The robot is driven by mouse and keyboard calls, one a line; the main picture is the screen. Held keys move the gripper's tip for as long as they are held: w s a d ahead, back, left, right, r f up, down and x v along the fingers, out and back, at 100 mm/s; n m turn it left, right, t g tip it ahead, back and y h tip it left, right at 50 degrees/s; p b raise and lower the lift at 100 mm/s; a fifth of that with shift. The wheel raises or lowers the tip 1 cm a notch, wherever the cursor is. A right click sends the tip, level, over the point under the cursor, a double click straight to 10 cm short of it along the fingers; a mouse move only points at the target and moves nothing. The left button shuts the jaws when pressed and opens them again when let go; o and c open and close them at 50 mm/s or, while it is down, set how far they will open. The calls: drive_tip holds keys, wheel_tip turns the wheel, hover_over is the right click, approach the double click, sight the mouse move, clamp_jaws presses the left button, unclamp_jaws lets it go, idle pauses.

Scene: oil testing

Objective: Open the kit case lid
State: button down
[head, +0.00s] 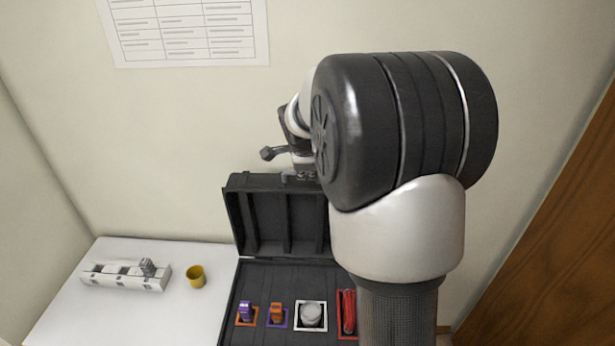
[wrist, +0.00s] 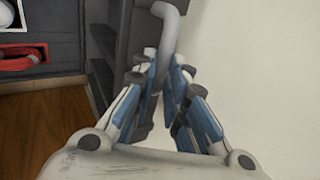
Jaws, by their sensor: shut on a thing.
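The black kit case (head: 290,272) stands on the white table with its lid (head: 262,215) raised, roughly upright against the wall side. In the head view my arm hides the right part of the lid and case. My gripper (head: 300,174) is at the top edge of the lid, mostly hidden behind my arm. In the wrist view my gripper (wrist: 167,72) is shut on the grey lid handle (wrist: 172,28), with the blue-padded fingers on both sides of it. The dark lid (wrist: 108,40) also shows there.
In the case sit a purple item (head: 245,311), an orange item (head: 277,312), a round grey item (head: 311,314) and a red coil (head: 347,310). On the table (head: 130,318) are a white rack (head: 125,275) and a yellow cup (head: 195,276). A wooden door (head: 550,220) is at right.

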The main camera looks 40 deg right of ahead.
drive_tip(key=shift+s+a+f+b, duration=0.1)
drive_tip(key=shift+s+a+b, duration=0.65)
drive_tip(key=shift+s, duration=0.35)
drive_tip(key=c, duration=1.6)
unclamp_jaws()
drive_tip(key=v, duration=1.2)
drive_tip(key=shift+a, duration=0.1)
